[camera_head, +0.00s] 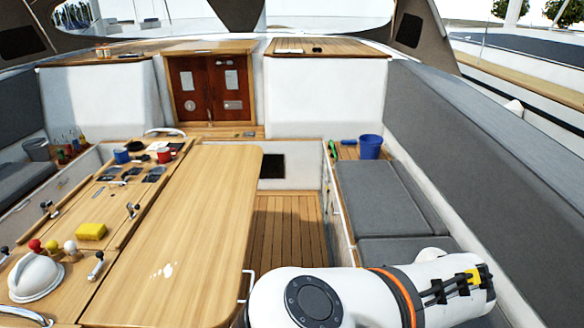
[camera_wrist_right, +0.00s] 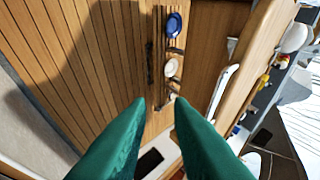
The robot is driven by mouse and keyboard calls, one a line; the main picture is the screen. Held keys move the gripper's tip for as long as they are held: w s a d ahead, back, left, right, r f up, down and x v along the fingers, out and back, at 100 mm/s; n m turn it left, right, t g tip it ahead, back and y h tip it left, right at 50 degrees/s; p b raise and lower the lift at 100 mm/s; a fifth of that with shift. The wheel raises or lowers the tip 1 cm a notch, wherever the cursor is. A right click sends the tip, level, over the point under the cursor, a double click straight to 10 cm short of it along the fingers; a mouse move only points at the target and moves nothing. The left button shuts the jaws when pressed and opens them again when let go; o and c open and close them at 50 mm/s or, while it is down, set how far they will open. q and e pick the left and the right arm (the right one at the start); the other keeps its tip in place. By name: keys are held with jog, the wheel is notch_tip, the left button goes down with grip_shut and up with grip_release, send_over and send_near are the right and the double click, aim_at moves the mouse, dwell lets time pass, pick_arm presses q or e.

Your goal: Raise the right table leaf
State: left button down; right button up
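The right table leaf (camera_head: 190,220) is a broad, pale wooden panel along the right side of the cockpit table (camera_head: 60,200). It looks spread out about level with the tabletop. A white handle (camera_head: 247,286) shows at its right edge; in the wrist view a white bar-shaped handle (camera_wrist_right: 222,90) shows beside a wooden panel edge. My right gripper (camera_wrist_right: 162,102) has green fingers, open with an empty gap, left of that handle and apart from it. My right arm crosses the bottom of the head view and its gripper is hidden there. My left gripper is not in view.
Slatted floor (camera_head: 288,225) lies clear between the leaf and the grey bench (camera_head: 375,195). A blue bucket (camera_head: 369,146) stands on the right side. A yellow sponge (camera_head: 91,231), cups and a white dome (camera_head: 36,275) sit on the table. Wooden doors (camera_head: 208,88) close the front.

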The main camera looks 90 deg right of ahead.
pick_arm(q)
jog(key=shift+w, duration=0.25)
pick_arm(e)
jog(key=shift+s+a, duration=0.4)
jog(key=shift+s, duration=0.2)
jog(key=shift+s+a, duration=0.35)
jog(key=shift+s, duration=0.25)
jog(key=shift+w+d, duration=0.1)
jog(key=shift+w, duration=0.05)
